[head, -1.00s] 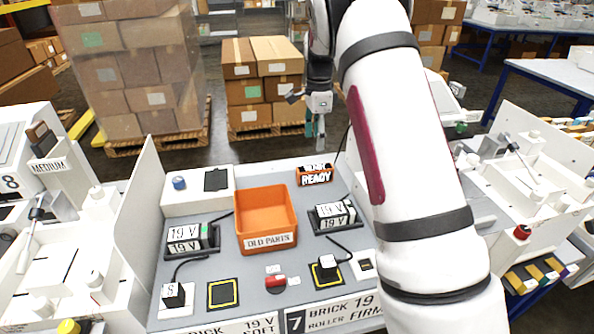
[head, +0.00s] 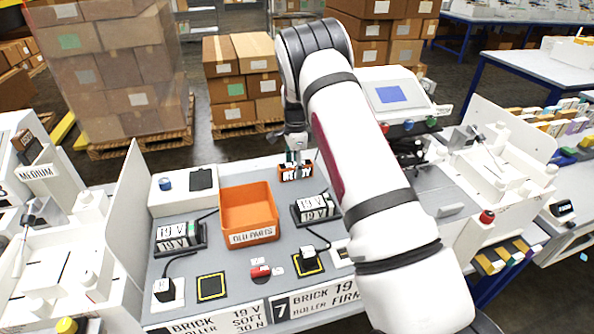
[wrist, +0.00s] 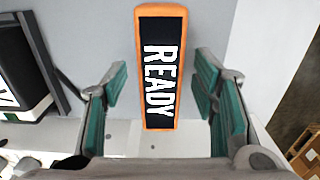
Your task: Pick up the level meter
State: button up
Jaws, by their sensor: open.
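No thing in view is marked as a level meter. An orange-framed block with a black face reading READY (head: 296,171) stands at the back of the grey bench, right of the orange bin. In the wrist view the READY block (wrist: 160,65) lies between the lines of my two teal finger pads, with a gap on each side. My gripper (head: 295,158) is over this block in the head view and partly covers its lettering. In the wrist view my gripper (wrist: 162,92) is open, with nothing held.
The orange OLD PARTS bin (head: 249,210) stands left of the block. A black 19 V brick (head: 314,208) sits in front of it, another 19 V brick (head: 179,237) farther left. A white side panel (head: 128,215) bounds the bench's left. A console with a blue screen (head: 391,95) stands right behind.

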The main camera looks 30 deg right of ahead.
jog(key=shift+f, duration=0.5)
grip_shut()
jog(key=shift+r, duration=0.1)
